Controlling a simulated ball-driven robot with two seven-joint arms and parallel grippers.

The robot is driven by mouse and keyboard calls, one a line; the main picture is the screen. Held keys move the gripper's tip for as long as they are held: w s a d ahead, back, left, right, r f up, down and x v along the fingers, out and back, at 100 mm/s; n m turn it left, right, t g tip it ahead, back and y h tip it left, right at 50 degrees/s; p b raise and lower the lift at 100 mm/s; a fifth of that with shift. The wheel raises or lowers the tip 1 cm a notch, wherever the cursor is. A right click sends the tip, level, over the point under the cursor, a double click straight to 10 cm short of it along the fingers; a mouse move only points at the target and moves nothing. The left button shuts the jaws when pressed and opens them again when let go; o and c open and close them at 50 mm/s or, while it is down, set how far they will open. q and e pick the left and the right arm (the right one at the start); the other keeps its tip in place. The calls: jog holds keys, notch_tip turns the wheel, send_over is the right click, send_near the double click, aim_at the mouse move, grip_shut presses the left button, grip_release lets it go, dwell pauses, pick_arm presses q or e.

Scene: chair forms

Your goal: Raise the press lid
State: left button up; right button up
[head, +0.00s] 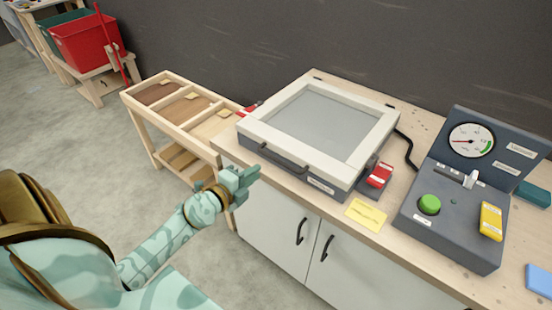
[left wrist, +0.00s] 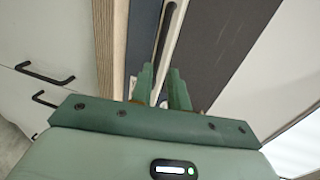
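The press (head: 318,184) sits on the wooden counter with its pale-framed lid (head: 375,133) lying down flat. A dark bar handle (head: 284,159) runs along the lid's front edge; it also shows in the left wrist view (left wrist: 168,35). My left gripper (head: 250,175) is just in front of the press, near the handle's left end, and looks apart from it. In the left wrist view its two green fingers (left wrist: 160,82) stand apart with nothing between them, pointing toward the handle. My right gripper is not in view.
A control box (head: 452,225) with a gauge and green button stands on the right of the counter. A red clamp (head: 380,175) and yellow note (head: 366,214) are beside the press. A wooden rack (head: 150,117) stands left; cabinet doors (head: 285,235) are below.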

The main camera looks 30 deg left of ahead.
aim_at(274, 160)
pick_arm(q)
jog(key=b+x, duration=0.2)
jog(key=x, duration=0.7)
jog(key=shift+f, duration=0.15)
jog(key=shift+w, duration=0.6)
grip_shut()
